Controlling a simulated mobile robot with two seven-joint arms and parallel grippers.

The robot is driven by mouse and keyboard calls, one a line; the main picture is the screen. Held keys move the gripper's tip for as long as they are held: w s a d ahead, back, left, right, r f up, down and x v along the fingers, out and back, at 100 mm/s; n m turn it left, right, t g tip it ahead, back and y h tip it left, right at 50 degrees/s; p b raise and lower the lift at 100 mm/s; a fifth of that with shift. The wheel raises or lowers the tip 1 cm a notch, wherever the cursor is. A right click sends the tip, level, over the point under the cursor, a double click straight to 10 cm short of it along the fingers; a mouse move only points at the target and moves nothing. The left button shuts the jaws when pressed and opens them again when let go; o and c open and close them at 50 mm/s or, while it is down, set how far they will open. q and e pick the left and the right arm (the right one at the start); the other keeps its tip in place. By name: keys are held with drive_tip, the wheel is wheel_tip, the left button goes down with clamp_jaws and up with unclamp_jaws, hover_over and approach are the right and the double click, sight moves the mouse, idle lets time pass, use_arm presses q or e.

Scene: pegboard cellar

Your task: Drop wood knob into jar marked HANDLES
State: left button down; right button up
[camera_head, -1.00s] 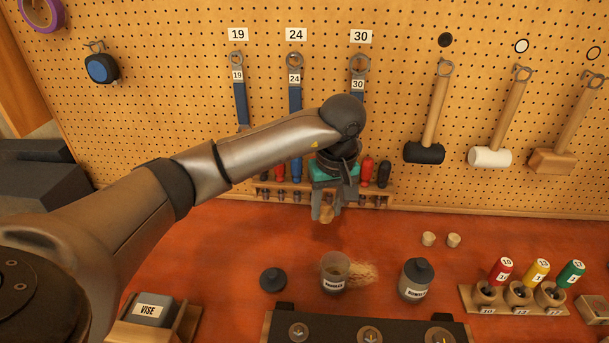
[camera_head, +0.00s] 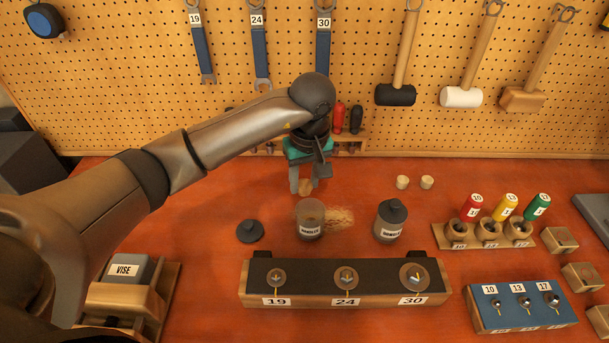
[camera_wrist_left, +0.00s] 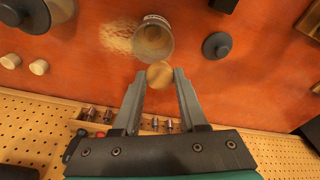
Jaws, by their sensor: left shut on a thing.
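My left gripper (camera_head: 303,189) is shut on a round wood knob (camera_head: 306,186), which also shows between its fingertips in the left wrist view (camera_wrist_left: 159,74). An open, see-through jar (camera_head: 309,219) stands just in front of the gripper. Its label is blurred but seems to read HANDLES. In the left wrist view the jar's mouth (camera_wrist_left: 153,42) lies just beyond the knob. The knob is behind and above the rim, apart from it as far as I can tell. A dark lid (camera_head: 250,231) lies left of the jar. My right gripper is not in view.
A lidded jar (camera_head: 390,222) stands to the right. Two pale wood pieces (camera_head: 414,182) lie behind it. Screwdrivers (camera_head: 348,118) stand in a rack behind the gripper. A brown patch (camera_head: 339,217) marks the table beside the open jar.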

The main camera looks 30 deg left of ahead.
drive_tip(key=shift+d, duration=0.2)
use_arm(q)
drive_tip(key=shift+c, duration=1.8)
unclamp_jaws()
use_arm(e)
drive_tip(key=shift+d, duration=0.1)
use_arm(q)
wheel_tip(320, 180, up, 15)
drive_tip(key=s+d, duration=0.1)
drive_tip(key=shift+s+d, duration=0.25)
drive_tip(key=shift+d, duration=0.05)
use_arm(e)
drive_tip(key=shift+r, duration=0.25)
